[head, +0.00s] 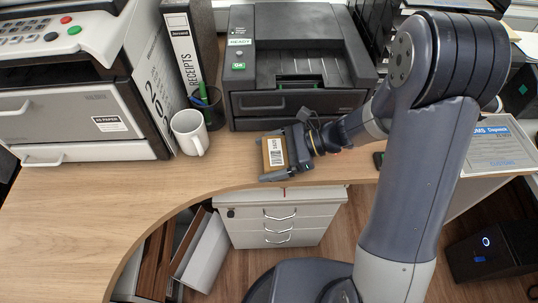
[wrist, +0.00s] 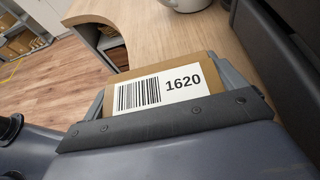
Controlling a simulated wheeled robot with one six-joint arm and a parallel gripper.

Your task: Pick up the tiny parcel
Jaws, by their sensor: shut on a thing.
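The tiny parcel (head: 275,152) is a small brown box with a white barcode label. My gripper (head: 274,153) is shut on it, with one finger on its far side and one on its near side, over the counter's front edge in the head view. The head view does not clearly show whether the parcel touches the counter.
A white mug (head: 190,133) stands left of the gripper on the wooden counter (head: 90,215). A black printer (head: 300,60) is behind, a binder (head: 183,50) and a large copier (head: 80,110) at left. White drawers (head: 280,225) stand below. The counter's left part is clear.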

